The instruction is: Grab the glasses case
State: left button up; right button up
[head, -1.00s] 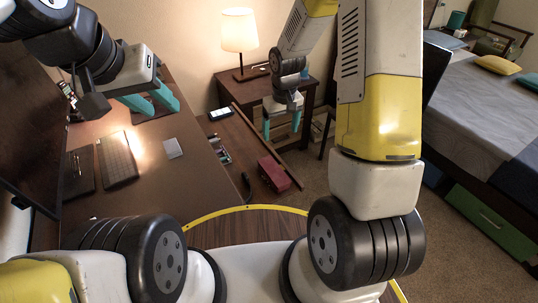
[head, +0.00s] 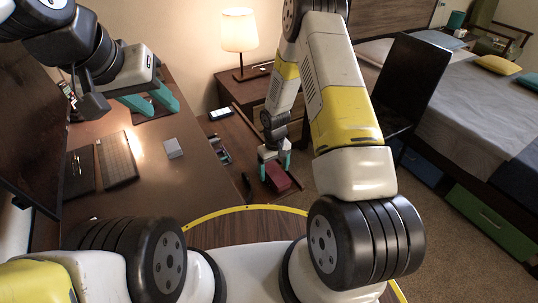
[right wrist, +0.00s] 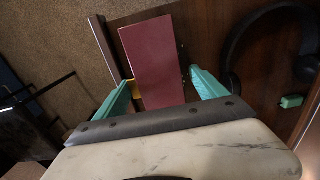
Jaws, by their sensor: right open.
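The glasses case looks like a dark red oblong box (head: 279,178). It lies on the brown wooden surface near its right edge in the head view. In the right wrist view the case (right wrist: 152,55) extends from between the fingers toward the top. My right gripper (head: 275,168) is open, with one teal finger on each side of the case's near part. In the right wrist view the gripper (right wrist: 160,82) shows a gap beside the right finger; contact at the left finger cannot be told. My left gripper (head: 160,106) is open and empty above the desk at the left.
Black headphones (right wrist: 232,68) and a small green object (right wrist: 291,101) lie right of the case in the right wrist view. A phone (head: 220,114) lies farther back. A lamp (head: 239,42) stands on a side table.

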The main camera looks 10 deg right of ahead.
jog(key=shift+f, duration=0.2)
jog(key=c, duration=1.2)
jog(key=shift+r, duration=0.1)
jog(key=shift+c, duration=0.2)
